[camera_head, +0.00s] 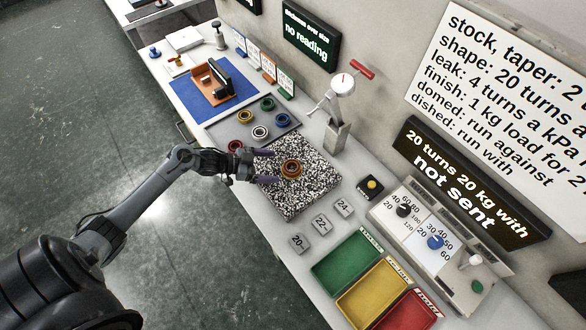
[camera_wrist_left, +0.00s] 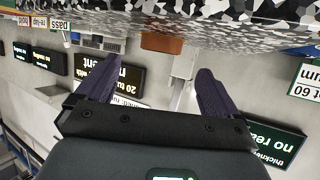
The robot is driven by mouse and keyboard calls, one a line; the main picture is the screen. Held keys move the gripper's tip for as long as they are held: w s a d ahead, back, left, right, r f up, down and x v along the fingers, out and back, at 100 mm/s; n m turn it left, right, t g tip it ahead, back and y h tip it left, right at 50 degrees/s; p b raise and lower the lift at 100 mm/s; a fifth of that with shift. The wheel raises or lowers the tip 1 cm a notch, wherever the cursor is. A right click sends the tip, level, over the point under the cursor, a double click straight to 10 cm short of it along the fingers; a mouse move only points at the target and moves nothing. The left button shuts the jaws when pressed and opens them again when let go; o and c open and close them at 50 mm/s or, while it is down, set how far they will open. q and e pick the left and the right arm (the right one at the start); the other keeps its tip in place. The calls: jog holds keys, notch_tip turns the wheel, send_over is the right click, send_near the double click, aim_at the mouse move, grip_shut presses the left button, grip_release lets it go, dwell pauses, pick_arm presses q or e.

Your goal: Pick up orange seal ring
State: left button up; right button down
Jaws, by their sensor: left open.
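The orange seal ring (camera_head: 291,168) lies on the black-and-white speckled plate (camera_head: 312,186) in the head view. It also shows as an orange-brown block shape at the top of the left wrist view (camera_wrist_left: 161,43), against the speckled surface. My left gripper (camera_head: 267,166) is just left of the ring, its two purple fingers spread and pointing toward it. In the left wrist view the fingers (camera_wrist_left: 157,75) stand wide apart with nothing between them, and the ring shows beyond their tips. My right gripper is not in view.
A grey tray (camera_head: 290,133) with several coloured rings lies behind the plate. A post-mounted gauge (camera_head: 340,110) stands behind and right. Grey blocks marked with numbers, including one (camera_head: 321,224), lie in front. Green, yellow and red bins (camera_head: 347,258) and a control panel (camera_head: 425,238) are at right.

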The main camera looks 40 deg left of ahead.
aim_at(298, 166)
pick_arm(q)
jog(key=shift+x, duration=3.45)
jog(key=c, duration=1.3)
jog(key=shift+o, duration=0.2)
jog(key=shift+r, duration=0.1)
jog(key=shift+r, duration=0.1)
